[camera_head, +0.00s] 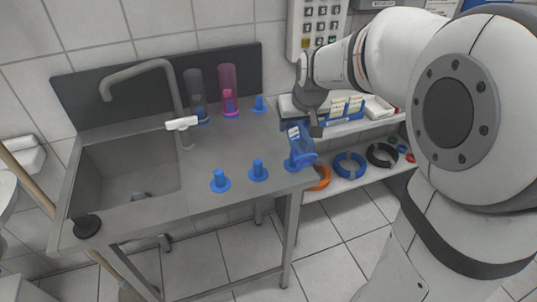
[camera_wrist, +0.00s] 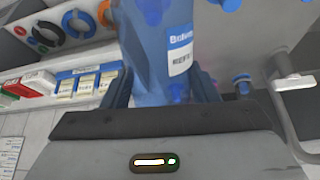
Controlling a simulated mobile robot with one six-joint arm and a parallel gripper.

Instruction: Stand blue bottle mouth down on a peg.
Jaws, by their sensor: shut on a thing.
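The translucent blue bottle (camera_head: 300,146) with a white label is at the right front edge of the steel counter, slightly tilted in the head view. My gripper (camera_head: 315,127) is shut on it from the right. In the wrist view the bottle (camera_wrist: 150,55) sits between the two fingers (camera_wrist: 163,88). Blue pegs stand on the counter: a front left peg (camera_head: 220,181), a front middle peg (camera_head: 258,170) and a back peg (camera_head: 259,103), all bare. A blue peg base (camera_head: 290,165) shows beside the bottle's lower end; I cannot tell whether the bottle is around that peg.
A dark bluish bottle (camera_head: 195,90) and a pink bottle (camera_head: 228,88) stand at the back of the counter. The sink (camera_head: 125,180) and faucet (camera_head: 140,68) are to the left. A shelf (camera_head: 345,181) with tape rings and boxes is close on the right.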

